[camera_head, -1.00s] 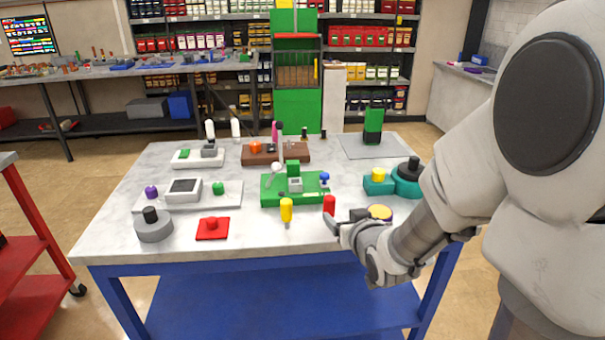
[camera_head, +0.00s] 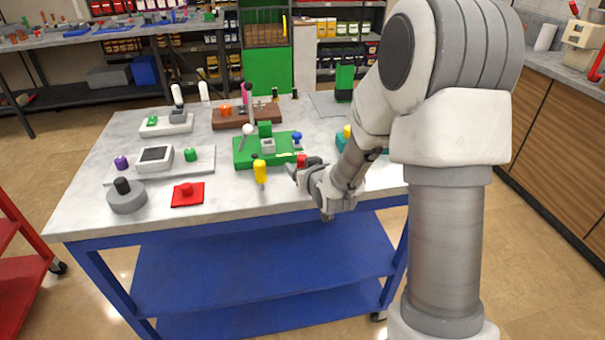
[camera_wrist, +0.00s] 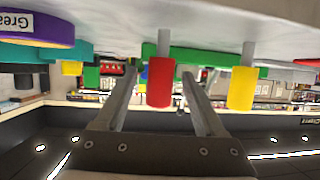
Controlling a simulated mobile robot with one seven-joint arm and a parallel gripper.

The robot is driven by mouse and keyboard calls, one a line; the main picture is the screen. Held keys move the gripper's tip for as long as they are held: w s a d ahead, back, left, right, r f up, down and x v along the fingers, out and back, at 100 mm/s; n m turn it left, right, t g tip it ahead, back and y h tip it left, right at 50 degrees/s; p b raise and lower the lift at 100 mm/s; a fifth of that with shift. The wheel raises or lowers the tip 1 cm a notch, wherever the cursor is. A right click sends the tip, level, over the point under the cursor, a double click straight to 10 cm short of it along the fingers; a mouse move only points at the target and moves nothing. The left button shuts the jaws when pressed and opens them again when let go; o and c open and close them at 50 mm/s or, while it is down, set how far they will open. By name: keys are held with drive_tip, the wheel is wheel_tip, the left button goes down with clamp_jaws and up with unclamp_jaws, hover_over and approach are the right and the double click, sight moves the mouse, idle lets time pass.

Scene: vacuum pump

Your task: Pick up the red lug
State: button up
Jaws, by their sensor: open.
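The red lug is a red cylinder (camera_wrist: 161,84) on a thin grey shaft. In the wrist view, which looks upside down, it shows between the two fingers of my gripper (camera_wrist: 159,72), with a gap on each side. I cannot tell whether the fingertips reach fully past it. In the head view only a small part of the red lug (camera_head: 301,160) shows, at the front edge of the green block. My gripper (camera_head: 297,170) is beside it there, and partly hides it. The jaws are open and hold nothing.
A yellow cylinder (camera_head: 260,171) on a similar shaft stands close to the left. The green block (camera_head: 245,156) lies behind. A red plate with a red knob (camera_head: 186,189) lies further left. A purple-rimmed disc (camera_wrist: 38,27) is near my gripper. Bare tabletop (camera_head: 225,195) lies between.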

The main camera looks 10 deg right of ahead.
drive_tip(key=shift+w+f, duration=0.1)
drive_tip(key=shift+w, duration=0.15)
clamp_jaws()
idle(0.4)
